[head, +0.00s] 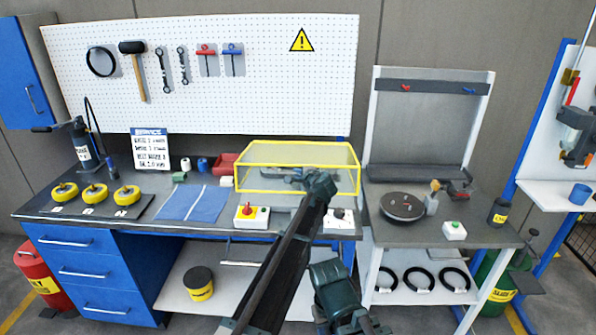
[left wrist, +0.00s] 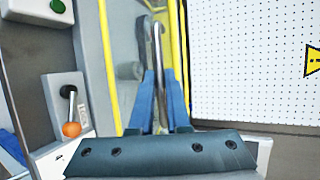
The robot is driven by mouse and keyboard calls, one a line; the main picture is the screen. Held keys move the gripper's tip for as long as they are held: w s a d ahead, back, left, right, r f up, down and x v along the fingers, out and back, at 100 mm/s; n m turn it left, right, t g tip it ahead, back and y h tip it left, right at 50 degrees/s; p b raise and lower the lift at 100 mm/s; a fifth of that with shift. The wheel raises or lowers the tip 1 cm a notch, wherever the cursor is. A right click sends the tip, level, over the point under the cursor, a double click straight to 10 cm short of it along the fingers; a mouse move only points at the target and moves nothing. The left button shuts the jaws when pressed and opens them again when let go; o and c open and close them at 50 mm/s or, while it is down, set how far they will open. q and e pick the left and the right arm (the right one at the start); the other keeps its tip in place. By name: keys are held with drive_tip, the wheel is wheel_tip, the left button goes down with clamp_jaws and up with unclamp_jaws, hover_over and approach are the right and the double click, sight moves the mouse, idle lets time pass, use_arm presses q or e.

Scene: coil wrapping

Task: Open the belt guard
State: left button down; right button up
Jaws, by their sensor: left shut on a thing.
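The belt guard (head: 298,154), a clear box with yellow edges, stands on the workbench and looks closed in the head view. My left gripper (head: 322,186) is at its front right. In the left wrist view, its blue fingers (left wrist: 160,100) are shut on a thin metal handle (left wrist: 157,45) beside the yellow frame (left wrist: 107,65). The fingertips are hidden in the head view by the gripper's own body.
A red-and-yellow button box (head: 252,216) and a white control box (head: 338,221) sit at the bench front. A blue cloth (head: 193,203) and a red bin (head: 222,164) lie left of the guard. A side table with a dark disc (head: 402,206) stands to the right.

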use_arm(q)
drive_tip(key=w+r+p, duration=0.2)
drive_tip(key=r+p, duration=0.5)
drive_tip(key=w+r+p, duration=0.3)
drive_tip(key=r+p, duration=0.3)
drive_tip(key=r, duration=0.1)
drive_tip(key=shift+w+r+p, duration=0.25)
drive_tip(key=shift+r+p, duration=0.15)
use_arm(e)
wheel_tip(320, 180, up, 16)
drive_tip(key=shift+f, duration=0.15)
use_arm(q)
drive_tip(key=c, duration=0.9)
unclamp_jaws()
